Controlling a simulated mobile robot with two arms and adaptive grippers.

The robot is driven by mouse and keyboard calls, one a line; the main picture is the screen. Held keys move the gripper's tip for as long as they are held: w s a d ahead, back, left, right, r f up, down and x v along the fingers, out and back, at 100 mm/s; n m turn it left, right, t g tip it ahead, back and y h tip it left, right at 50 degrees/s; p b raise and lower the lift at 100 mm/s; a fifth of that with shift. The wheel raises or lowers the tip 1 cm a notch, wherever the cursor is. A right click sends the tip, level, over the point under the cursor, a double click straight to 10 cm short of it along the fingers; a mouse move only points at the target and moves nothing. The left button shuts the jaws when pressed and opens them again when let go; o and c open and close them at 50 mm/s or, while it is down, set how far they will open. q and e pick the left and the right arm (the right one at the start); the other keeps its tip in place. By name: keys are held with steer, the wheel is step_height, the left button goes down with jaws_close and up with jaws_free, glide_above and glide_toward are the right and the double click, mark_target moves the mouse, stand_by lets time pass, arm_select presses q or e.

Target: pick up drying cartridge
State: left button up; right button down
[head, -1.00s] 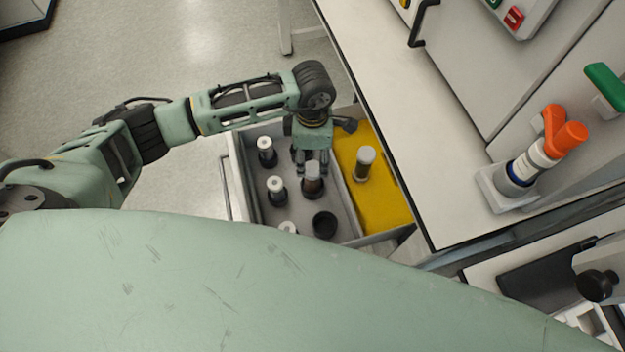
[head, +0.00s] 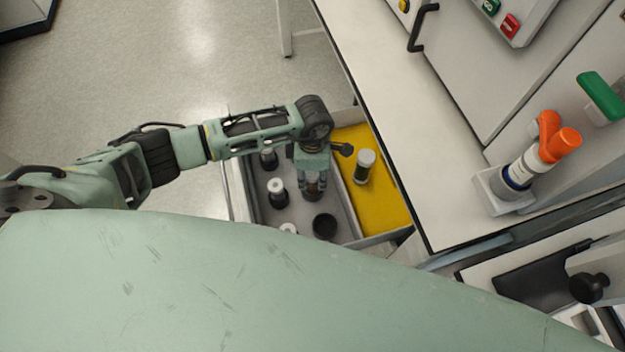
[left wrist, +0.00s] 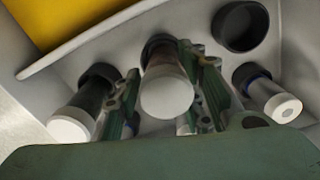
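My left gripper (head: 313,184) is over the grey part of an open drawer (head: 345,211), fingers pointing down. A brownish cartridge with a pale cap (left wrist: 167,97) stands between its fingers, its lower end in a black holder. In the left wrist view the fingers (left wrist: 162,105) are spread on both sides of it, with a gap on the left side. In the head view the fingers and palm mostly hide this cartridge. Which cartridge is the drying one is not marked. My right gripper is not in view.
Other white-capped cartridges (head: 277,191) stand close by in black holders, and one holder (head: 325,225) is empty. A grey-capped cartridge (head: 364,165) stands in the yellow section (head: 390,205). The drawer walls and the counter edge (head: 400,170) are close to the gripper.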

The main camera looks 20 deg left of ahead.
arm_select(q)
jaws_close()
steer(key=shift+r, duration=0.1)
